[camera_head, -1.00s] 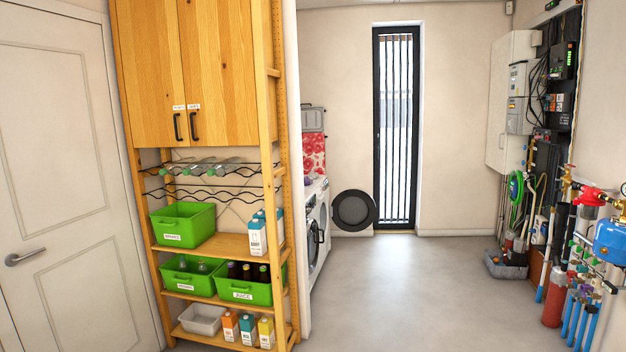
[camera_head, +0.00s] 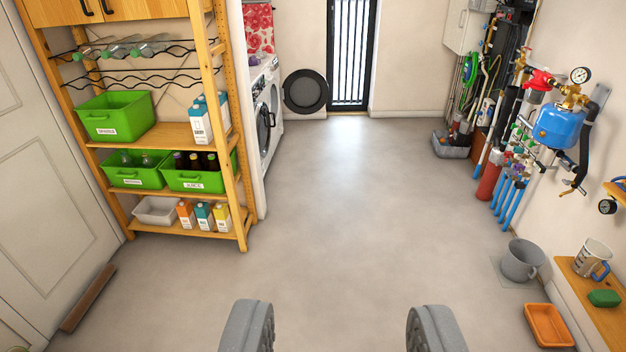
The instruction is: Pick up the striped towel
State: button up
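My gripper (camera_head: 341,326) shows at the bottom of the view as two grey fingers, wide apart with only floor between them. It is open and empty. I see no striped towel in this view.
A wooden shelf (camera_head: 238,185) with green bins stands at the left. A pressure manifold with a blue tank (camera_head: 559,127) is on the right wall. A grey bucket (camera_head: 521,262), an orange tray (camera_head: 549,325) and a low wooden shelf (camera_head: 606,308) are at lower right. The middle floor is clear.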

aim_at(260, 53)
jog(key=z, duration=0.25)
jog(key=i, duration=2.5)
jog(key=z, duration=0.15)
jog(key=i, duration=3.8)
jog(key=u, duration=0.3)
jog(key=i, duration=1.25)
jog(key=u, duration=0.5)
jog(key=i, duration=1.3)
jog(key=u, duration=0.55)
jog(key=i, duration=1.4)
jog(key=u, duration=0.3)
